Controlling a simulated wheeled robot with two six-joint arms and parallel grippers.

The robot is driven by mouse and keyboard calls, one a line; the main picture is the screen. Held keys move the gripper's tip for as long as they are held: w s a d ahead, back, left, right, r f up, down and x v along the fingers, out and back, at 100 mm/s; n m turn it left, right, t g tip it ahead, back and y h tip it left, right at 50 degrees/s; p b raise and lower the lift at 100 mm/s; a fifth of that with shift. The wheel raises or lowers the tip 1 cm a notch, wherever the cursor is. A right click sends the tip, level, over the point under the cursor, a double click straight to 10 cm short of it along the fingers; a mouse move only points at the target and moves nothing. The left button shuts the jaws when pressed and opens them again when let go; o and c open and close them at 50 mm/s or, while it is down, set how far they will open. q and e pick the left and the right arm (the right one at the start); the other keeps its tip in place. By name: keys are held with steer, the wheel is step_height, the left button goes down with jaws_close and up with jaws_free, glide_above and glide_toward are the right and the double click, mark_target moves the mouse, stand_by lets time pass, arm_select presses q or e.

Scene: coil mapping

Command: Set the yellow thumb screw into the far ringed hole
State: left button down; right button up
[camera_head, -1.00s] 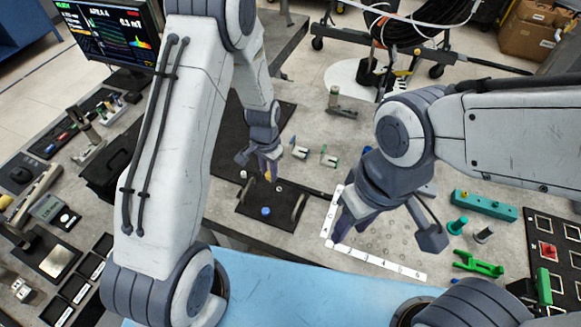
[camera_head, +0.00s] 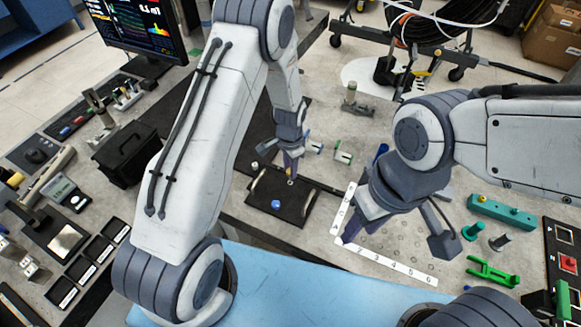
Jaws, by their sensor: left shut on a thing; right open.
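My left gripper (camera_head: 291,172) points down over the far part of a black plate (camera_head: 262,203) with raised side handles. It is shut; the yellow thumb screw is too small and covered to make out now, though yellow showed at the fingertips a second ago. A pale ring (camera_head: 291,183) shows on the plate right at the fingertips; I cannot tell whether the screw touches it. A blue screw head (camera_head: 276,204) sits nearer on the plate. My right gripper (camera_head: 362,226) is open and empty over the white-edged board to the right.
A white numbered L-shaped ruler (camera_head: 388,264) edges a grey area with several holes. A teal block (camera_head: 502,212) and a green bracket (camera_head: 493,272) lie at the right. A black box (camera_head: 127,153) stands left of my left arm. A light blue surface (camera_head: 270,285) is in front.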

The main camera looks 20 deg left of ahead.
mark_target(290, 183)
arm_select(q)
steer(key=shift+f, duration=0.2)
stand_by(0.4)
steer(key=shift+f+b, duration=0.85)
steer(key=shift+f, duration=0.1)
steer(key=shift+f+b, duration=0.8)
steer(key=shift+f, duration=0.25)
stand_by(0.6)
steer(key=shift+s, duration=0.1)
steer(key=m, duration=0.5)
steer(key=c, duration=0.6)
jaws_free()
steer(key=shift+o, duration=0.2)
